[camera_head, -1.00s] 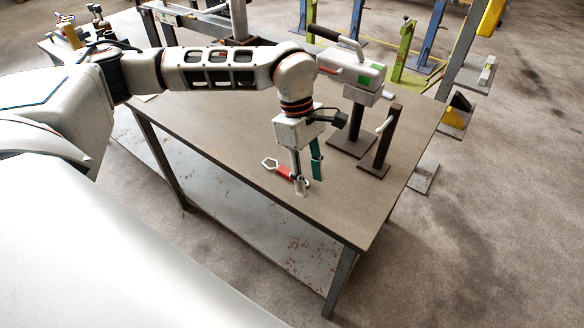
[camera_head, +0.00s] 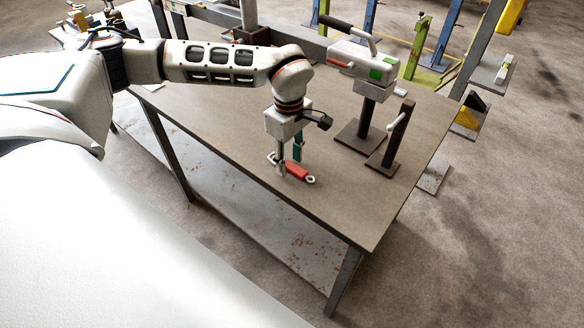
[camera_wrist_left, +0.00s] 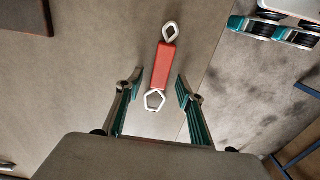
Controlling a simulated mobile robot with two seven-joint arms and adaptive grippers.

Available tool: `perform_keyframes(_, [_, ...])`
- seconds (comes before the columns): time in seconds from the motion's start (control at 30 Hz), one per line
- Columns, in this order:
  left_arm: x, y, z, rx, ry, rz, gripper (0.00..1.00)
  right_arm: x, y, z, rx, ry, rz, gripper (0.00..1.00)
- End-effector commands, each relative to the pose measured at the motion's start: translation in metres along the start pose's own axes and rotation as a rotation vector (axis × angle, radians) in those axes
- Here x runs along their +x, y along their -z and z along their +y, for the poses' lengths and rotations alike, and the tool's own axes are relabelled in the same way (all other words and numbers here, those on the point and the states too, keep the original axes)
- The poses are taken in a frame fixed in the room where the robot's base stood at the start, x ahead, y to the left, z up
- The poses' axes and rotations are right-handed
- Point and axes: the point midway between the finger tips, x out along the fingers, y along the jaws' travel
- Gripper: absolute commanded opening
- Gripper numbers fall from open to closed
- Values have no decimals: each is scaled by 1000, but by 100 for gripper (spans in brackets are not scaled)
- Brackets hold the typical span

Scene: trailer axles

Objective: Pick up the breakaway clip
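The breakaway clip has a red body with a pale metal loop at each end. It lies on the brown workbench (camera_head: 230,125), near the front edge, and shows in the head view (camera_head: 299,173). My left gripper (camera_head: 290,166) points down over it, its fingers partly covering the clip's left end. In the left wrist view the clip (camera_wrist_left: 160,66) runs lengthwise, with its near loop between the tips of the open left gripper (camera_wrist_left: 156,88). The fingers stand apart on either side of it and do not touch it. My right gripper is not in view.
A grey device with a black handle (camera_head: 352,50) stands on a post behind the gripper. A dark post with a pale lever (camera_head: 393,137) stands to the right. The bench top in front of these posts is mostly clear.

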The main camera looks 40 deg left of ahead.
Motion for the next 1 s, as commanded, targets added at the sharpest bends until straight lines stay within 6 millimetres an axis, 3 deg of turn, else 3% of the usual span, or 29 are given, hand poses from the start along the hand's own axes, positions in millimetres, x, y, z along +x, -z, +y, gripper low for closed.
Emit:
perform_keyframes(0.23, [4,0,1,0,-2,0,38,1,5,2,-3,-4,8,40])
perform_keyframes(0.4, [4,0,0,0,-2,0,0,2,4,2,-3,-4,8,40])
perform_keyframes(0.77, [2,0,1,0,-2,-1,0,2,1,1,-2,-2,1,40])
perform_keyframes(1.0, [-18,0,1,0,-5,-1,0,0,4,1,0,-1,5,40])
